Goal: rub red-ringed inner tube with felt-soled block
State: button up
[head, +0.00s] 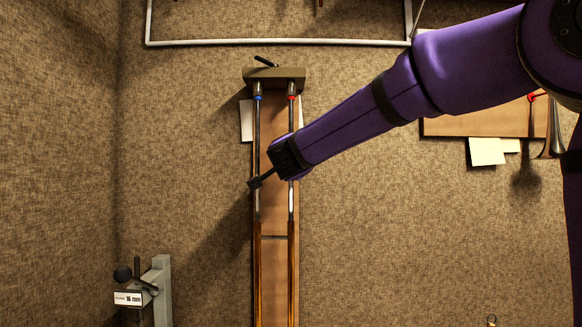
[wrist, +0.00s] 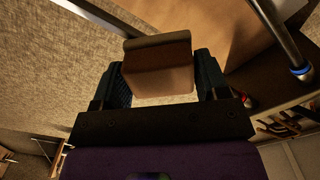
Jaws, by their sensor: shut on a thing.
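The red-ringed inner tube (head: 291,197) runs lengthwise at the right of a pair, its red ring (head: 291,97) near the clamp block at the top. My forearm crosses over its middle and hides part of it. My gripper (wrist: 160,78) is shut on a brown block (wrist: 158,66), which sits between the two fingers in the wrist view. In the head view my gripper (head: 262,180) is over the blue-ringed tube (head: 257,135), left of the red-ringed one. Contact with either tube cannot be told.
A dark clamp block (head: 274,78) holds both tubes' upper ends above a wooden board (head: 273,260). A grey stand (head: 162,290) with a size label is at lower left. A wooden shelf (head: 470,125) is at right. Carpet between is clear.

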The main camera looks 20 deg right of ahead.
aim_at(291, 128)
jog(key=shift+w+r, duration=0.1)
jog(key=shift+r, duration=5.5)
jog(key=shift+f, duration=6.55)
jog(key=shift+d, duration=0.1)
jog(key=shift+v, duration=2.95)
jog(key=shift+v, duration=1.55)
